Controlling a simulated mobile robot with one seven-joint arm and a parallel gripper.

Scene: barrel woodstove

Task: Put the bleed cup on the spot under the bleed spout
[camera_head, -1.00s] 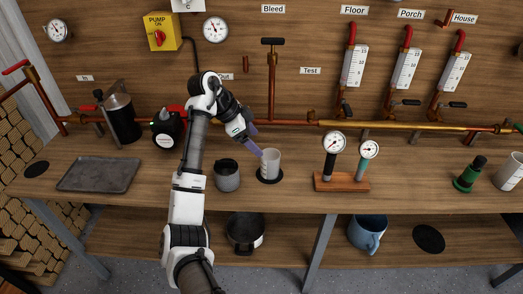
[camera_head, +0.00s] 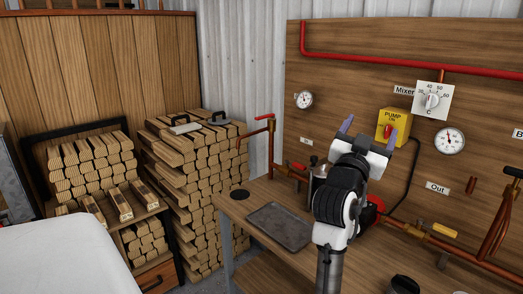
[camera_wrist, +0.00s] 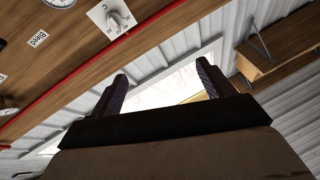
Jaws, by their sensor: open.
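My gripper (camera_head: 369,130) is raised in front of the wall board, near the yellow pump box, with its fingers spread. In the wrist view, the fingers (camera_wrist: 162,70) are apart with nothing between them, and that camera looks up at the wall and a bright opening. The Bleed label (camera_wrist: 38,39) shows in the wrist view. The brown bleed pipe (camera_head: 495,225) with a black handle is at the right of the head view.
A dark tray (camera_head: 280,226) and a black disc (camera_head: 240,194) lie on the bench's left end. A dark round vessel (camera_head: 405,284) is cut off at the bottom. Stacked firewood (camera_head: 195,180) stands left of the bench. The pump box (camera_head: 393,127) and gauges are on the board.

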